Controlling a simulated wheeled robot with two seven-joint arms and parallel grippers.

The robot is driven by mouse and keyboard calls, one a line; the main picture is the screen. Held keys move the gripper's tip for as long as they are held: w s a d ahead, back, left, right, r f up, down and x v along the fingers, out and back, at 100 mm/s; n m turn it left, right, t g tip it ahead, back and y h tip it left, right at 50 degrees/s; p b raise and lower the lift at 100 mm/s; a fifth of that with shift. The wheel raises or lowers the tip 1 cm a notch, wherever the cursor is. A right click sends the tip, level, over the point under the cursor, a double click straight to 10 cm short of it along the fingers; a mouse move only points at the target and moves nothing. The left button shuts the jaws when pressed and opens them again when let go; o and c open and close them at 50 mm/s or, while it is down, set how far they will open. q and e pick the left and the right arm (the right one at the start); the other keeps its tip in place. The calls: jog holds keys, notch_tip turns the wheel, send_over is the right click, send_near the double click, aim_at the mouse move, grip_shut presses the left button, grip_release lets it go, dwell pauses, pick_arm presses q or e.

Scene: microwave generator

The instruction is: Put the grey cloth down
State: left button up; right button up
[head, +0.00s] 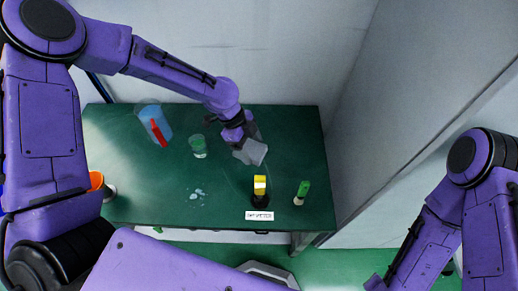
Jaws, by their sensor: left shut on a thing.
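The grey cloth (254,153) is at the tips of my left gripper (246,141), over the middle-right of the green table (290,140). My left gripper is shut on the cloth. The cloth hangs from it as a small pale grey piece. I cannot tell whether its lower edge touches the table top. My right arm shows at the right edge, and its gripper is not in view.
A green cup (198,147) stands left of the cloth. A clear bluish container (149,119) with a red item (158,132) is farther left. A yellow-topped black object (260,189), a green-handled item (302,191), a white label (259,216) and whitish spots (197,194) are near the front. Walls bound the back and right.

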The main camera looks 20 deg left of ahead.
aim_at(258, 146)
pick_arm(q)
jog(key=w+f, duration=0.1)
jog(key=f, duration=0.1)
jog(key=w+f, duration=0.3)
jog(key=shift+w+d+f+p, duration=0.3)
jog(key=shift+d+f+p, duration=0.1)
notch_tip(258, 146, down, 3)
jog(key=shift+d+r, duration=0.1)
jog(key=shift+r, duration=0.05)
jog(key=shift+w+f, duration=0.1)
jog(key=shift+f, duration=0.25)
jog(key=o, duration=0.9)
jog(key=shift+o, duration=0.2)
jog(key=shift+r, duration=0.2)
jog(key=b+v, duration=0.1)
jog(key=v, duration=1.1)
